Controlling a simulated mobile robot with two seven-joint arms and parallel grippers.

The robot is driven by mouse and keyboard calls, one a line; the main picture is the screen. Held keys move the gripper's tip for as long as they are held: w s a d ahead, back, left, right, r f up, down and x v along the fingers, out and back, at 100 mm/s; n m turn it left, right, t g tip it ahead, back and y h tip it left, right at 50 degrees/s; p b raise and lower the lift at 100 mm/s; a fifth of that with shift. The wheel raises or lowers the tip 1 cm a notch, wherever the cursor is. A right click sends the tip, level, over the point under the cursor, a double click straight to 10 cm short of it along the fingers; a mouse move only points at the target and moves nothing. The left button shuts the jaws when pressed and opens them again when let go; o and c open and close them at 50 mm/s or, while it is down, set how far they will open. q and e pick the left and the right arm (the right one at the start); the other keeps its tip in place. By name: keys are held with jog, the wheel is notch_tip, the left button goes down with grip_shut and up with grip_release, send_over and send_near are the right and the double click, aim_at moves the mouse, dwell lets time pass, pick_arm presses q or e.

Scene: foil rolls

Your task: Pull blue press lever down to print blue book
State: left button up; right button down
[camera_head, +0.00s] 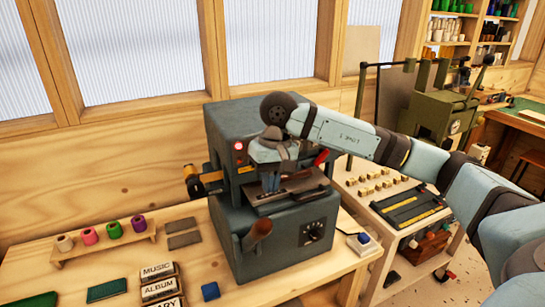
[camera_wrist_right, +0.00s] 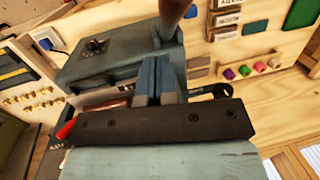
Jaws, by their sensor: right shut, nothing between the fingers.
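The blue-grey press (camera_head: 228,130) stands on the wooden bench in the middle of the head view; its body also shows in the wrist view (camera_wrist_right: 115,62). A brown lever handle (camera_head: 258,229) sticks out at its front, low and left of the dial; a brown handle end (camera_wrist_right: 172,8) shows at the top of the wrist view. My right gripper (camera_head: 271,184) is inside the press opening, above and behind that handle and apart from it. Its blue fingers (camera_wrist_right: 158,62) are together and empty. My left gripper is out of view.
Coloured spools (camera_head: 114,230) stand on a rack at the left. Label blocks (camera_head: 160,289) and a green pad (camera_head: 107,289) lie near the front. A white switch box (camera_head: 362,243) is right of the press. A second table (camera_head: 362,215) stands beyond it.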

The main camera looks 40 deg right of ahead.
jog(key=s+a+f, duration=0.1)
jog(key=s+a+f+p, duration=0.1)
jog(key=f, duration=0.1)
jog(key=shift+s+a, duration=0.2)
jog(key=shift+a, duration=0.15)
jog(key=shift+f, duration=0.1)
